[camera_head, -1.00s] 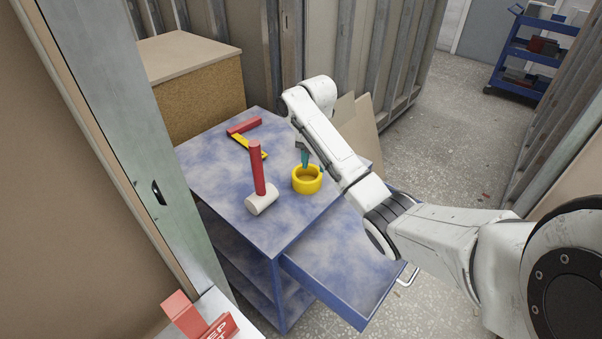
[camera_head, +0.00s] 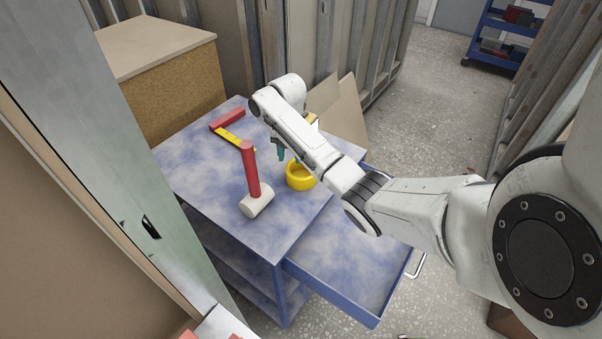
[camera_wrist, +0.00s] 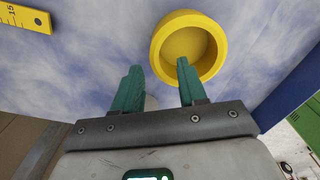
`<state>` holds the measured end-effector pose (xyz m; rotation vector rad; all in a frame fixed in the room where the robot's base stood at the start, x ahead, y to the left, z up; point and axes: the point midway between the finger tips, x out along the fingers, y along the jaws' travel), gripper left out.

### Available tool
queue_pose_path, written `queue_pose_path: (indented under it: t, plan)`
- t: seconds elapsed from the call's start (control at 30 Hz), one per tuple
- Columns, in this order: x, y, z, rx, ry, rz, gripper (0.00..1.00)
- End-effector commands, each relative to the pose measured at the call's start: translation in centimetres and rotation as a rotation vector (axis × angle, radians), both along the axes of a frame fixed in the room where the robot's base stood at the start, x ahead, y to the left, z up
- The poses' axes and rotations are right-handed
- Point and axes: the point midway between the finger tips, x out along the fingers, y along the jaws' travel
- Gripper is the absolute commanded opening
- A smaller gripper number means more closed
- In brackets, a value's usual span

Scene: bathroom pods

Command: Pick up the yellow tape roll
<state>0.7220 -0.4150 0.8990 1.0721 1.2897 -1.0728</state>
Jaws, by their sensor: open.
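The yellow tape roll (camera_head: 300,177) lies flat on the blue mottled top of the cart (camera_head: 213,171), near its right edge and partly behind my arm in the head view. In the wrist view the tape roll (camera_wrist: 189,47) is at the upper middle, ahead of the fingertips. My gripper (camera_wrist: 158,72) is open and empty. Its right green finger overlaps the roll's near rim in that view, and its left finger is left of the roll. In the head view, a green finger of my gripper (camera_head: 281,152) shows just left of the roll. I cannot tell if it touches.
A mallet with red handle (camera_head: 250,170) and pale head stands left of the roll. A red and yellow angled tool (camera_head: 233,138) lies behind it; a yellow ruled part (camera_wrist: 27,17) shows in the wrist view. The cart's drawer (camera_head: 345,255) is open. Boards (camera_head: 345,105) lean behind.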

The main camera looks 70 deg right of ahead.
Motion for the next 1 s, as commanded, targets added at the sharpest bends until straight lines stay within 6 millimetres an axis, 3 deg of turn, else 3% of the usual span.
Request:
queue_pose_path:
  t: [0.4, 0.7, 1.0]
  plan:
    - [0.4, 0.3, -4.9, 0.002, 0.002, 0.000, 0.42]
    - [0.4, 0.3, -5.3, 0.001, 0.000, 0.001, 0.41]
    - [0.4, 0.3, -5.2, 0.001, 0.000, 0.001, 0.12]
